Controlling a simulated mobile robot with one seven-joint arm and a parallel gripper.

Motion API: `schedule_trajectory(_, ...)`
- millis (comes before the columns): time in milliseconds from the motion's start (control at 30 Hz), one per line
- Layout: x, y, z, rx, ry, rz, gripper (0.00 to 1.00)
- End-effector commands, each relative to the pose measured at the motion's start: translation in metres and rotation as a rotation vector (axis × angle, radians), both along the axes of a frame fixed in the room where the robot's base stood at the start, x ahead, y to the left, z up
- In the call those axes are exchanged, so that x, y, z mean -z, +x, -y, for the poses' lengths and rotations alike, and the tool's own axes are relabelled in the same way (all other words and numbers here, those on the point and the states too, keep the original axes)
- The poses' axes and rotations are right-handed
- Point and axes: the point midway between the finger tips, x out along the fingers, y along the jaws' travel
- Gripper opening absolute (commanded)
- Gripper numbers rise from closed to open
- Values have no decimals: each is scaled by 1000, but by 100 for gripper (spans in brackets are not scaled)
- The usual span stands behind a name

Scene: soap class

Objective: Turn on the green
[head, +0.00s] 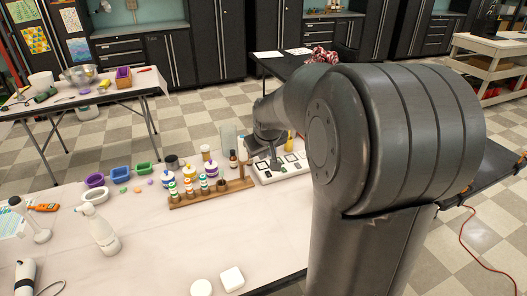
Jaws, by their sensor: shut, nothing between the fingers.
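A white panel (262,178) with several dark-framed square parts on its top lies on the white table, right of the middle. No green part on it can be made out at this size. My arm reaches over from the right, and my gripper (275,164) points down at the panel's left part. It looks shut and empty. I cannot tell whether its tips touch the panel. My arm hides some of the area behind and right of the panel.
A wooden rack (205,196) with several small bottles stands just left of the panel. A brown bottle (233,159) and a dark mug (172,163) are behind it. A white spray bottle (100,232) stands left.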

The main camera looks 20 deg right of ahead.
Motion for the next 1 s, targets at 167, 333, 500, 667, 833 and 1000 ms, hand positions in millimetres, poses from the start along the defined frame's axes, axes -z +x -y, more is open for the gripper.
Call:
schedule_trajectory(167,28,35,34,-2,29,16,0)
schedule_trajectory(333,54,63,68,1,58,44,0)
schedule_trajectory(500,81,87,104,14,93,82,0)
schedule_trajectory(667,105,104,139,32,123,125,0)
schedule_trajectory(833,122,114,166,50,145,163,0)
schedule_trajectory(1000,129,118,179,62,153,182,0)
